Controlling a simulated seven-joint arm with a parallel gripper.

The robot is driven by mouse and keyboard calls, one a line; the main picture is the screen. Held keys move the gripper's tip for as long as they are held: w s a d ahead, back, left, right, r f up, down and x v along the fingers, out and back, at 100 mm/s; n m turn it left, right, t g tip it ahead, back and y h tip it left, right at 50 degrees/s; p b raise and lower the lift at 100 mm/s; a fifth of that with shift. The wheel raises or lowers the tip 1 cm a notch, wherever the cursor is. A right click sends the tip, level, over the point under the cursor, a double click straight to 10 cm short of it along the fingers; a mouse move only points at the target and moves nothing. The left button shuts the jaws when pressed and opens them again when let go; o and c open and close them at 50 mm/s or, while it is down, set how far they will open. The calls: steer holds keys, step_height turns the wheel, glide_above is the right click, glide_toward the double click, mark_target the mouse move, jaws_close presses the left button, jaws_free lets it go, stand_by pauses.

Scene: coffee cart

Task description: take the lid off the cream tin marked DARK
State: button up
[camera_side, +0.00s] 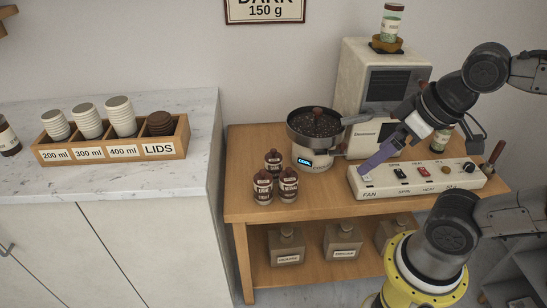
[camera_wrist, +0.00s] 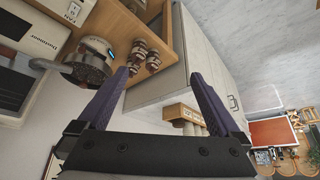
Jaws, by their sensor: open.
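Three cream-brown lidded tins stand on the cart's lower shelf in the side view: a left tin (camera_side: 286,246), a middle tin (camera_side: 342,241) and a right tin (camera_side: 392,231). The left and middle tins have white labels too small to read surely. The right tin is partly hidden behind my arm, so I cannot tell which is marked DARK. My gripper (camera_side: 367,167) is open and empty, above the left end of the switch panel, well above the tins. In the wrist view its purple fingers (camera_wrist: 160,77) are spread with nothing between them.
On the cart top (camera_side: 240,190) are several small brown bottles (camera_side: 288,184), a roaster pan of beans (camera_side: 316,123), a switch panel (camera_side: 415,178) and a grinder-like machine (camera_side: 362,85). A cup-and-lid box (camera_side: 110,146) stands on the left counter. A wall sign (camera_side: 265,8) reads DARK 150 g.

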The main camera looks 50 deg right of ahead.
steer(key=w+r+m, duration=0.7)
steer(key=w+r, duration=0.2)
steer(key=w, duration=0.1)
steer(key=m+g, duration=0.6)
steer(key=m, duration=0.2)
glide_above(273, 150)
step_height(273, 150, down, 28)
steer(key=shift+r, duration=0.1)
steer(key=shift+a+f, duration=0.1)
steer(key=shift+f, duration=3.2)
